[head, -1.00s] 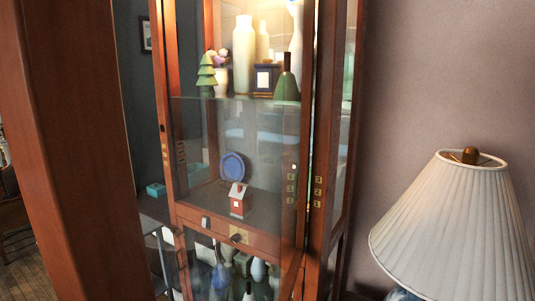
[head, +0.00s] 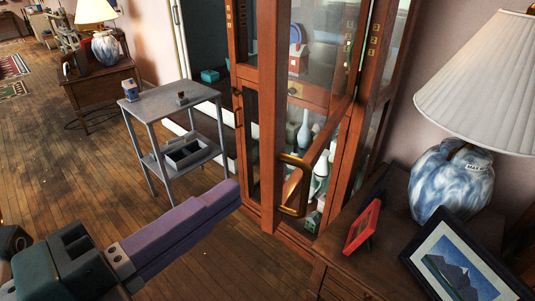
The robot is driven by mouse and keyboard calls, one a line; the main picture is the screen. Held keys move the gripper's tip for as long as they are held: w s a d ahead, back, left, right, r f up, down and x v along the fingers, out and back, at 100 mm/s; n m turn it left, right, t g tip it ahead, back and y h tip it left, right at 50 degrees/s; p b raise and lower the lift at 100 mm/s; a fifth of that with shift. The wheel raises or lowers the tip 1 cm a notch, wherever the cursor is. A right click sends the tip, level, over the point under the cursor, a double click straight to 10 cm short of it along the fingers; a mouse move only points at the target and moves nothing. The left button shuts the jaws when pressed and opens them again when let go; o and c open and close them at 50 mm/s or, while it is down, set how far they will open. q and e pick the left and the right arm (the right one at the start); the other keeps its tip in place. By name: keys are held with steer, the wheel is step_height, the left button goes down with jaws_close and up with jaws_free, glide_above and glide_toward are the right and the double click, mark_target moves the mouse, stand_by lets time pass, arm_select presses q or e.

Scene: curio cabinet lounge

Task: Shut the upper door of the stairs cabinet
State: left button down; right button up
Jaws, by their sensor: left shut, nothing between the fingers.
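The cabinet (head: 248,35) is tall, with a wooden frame and glass panes, and stands right of centre in the head view. Its upper door (head: 268,90) stands open towards me, with its wide wooden stile in front of the cabinet. A brass handle (head: 294,188) is low on this door. My left gripper (head: 236,192) comes in from the lower left, its purple fingers shut and empty. Its tips are left of the door's stile in the picture; I see no clear contact. My right gripper is not in view.
A grey side table (head: 172,98) stands left of the cabinet. At right, a wooden surface (head: 395,215) holds a marbled lamp (head: 450,185), a red frame (head: 363,227) and a picture frame (head: 465,265). Wooden floor (head: 75,175) is clear at left.

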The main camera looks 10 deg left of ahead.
mark_target(269, 162)
arm_select(q)
steer(key=w+d, duration=0.1)
steer(key=d, duration=0.1)
steer(key=w+d+m+h+p, duration=0.1)
steer(key=w+d, duration=0.1)
steer(key=d, duration=0.1)
steer(key=w+d+m+g, duration=0.1)
steer(key=w+d, duration=0.1)
steer(key=shift+w+d+f+h, duration=0.15)
steer(key=shift+w+d+h, duration=0.1)
steer(key=shift+d+h, duration=0.05)
steer(key=a, duration=0.1)
steer(key=w+a+p, duration=0.1)
steer(key=shift+w+a, duration=0.25)
steer(key=shift+a, duration=0.05)
steer(key=shift+w+a, duration=0.15)
steer(key=shift+a, duration=0.3)
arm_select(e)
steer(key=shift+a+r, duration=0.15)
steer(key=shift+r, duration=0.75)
arm_select(q)
steer(key=shift+a+f, duration=0.1)
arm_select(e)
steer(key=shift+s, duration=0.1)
